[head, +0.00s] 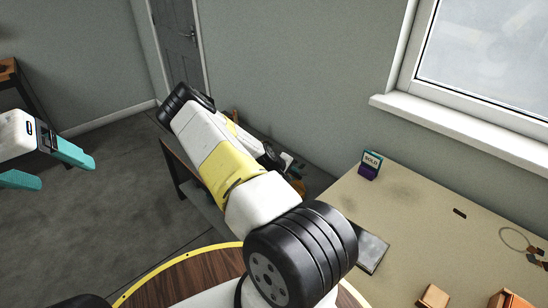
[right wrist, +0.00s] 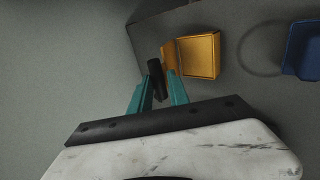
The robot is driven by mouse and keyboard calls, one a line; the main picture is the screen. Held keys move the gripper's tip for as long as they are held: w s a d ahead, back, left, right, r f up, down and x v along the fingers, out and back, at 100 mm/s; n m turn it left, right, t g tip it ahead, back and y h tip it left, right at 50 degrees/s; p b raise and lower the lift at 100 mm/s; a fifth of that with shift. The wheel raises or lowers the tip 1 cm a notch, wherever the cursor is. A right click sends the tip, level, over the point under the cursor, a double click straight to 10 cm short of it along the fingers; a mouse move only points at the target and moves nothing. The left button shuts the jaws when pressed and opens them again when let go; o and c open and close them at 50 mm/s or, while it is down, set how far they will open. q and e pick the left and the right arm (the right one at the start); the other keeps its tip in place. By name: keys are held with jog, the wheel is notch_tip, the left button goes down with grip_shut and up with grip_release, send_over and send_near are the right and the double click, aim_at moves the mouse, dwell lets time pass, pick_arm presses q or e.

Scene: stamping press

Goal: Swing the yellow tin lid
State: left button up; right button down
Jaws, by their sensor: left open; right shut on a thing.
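The yellow tin (right wrist: 199,56) shows in the right wrist view, right of and beyond my fingers. A narrow orange-yellow flap, seemingly its lid (right wrist: 168,57), stands along its left side, seen almost edge-on. My right gripper (right wrist: 160,77) is shut on a dark bar-like handle (right wrist: 155,80) beside the flap. I cannot tell clearly how the handle joins the lid. In the head view my right arm hides the right gripper and most of what is around it. My left gripper (head: 65,173) is open and empty at the far left, above the floor.
A blue object (right wrist: 302,50) lies right of the tin. In the head view, a beige table (head: 420,215) at the right bears a "SOLD" sign (head: 372,163), a tablet (head: 371,251) and small wooden pieces. A round wooden top (head: 185,280) is in front. The left floor is free.

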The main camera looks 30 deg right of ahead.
jog(key=shift+s+a+f, duration=0.25)
jog(key=shift+s+a, duration=0.1)
jog(key=shift+a, duration=0.15)
jog(key=shift+s+a+f, duration=0.15)
jog(key=shift+a+f, duration=0.5)
jog(key=shift+a, duration=0.35)
jog(key=shift+a+f, duration=0.1)
jog(key=shift+a+f, duration=0.2)
jog(key=c, duration=1.3)
grip_release()
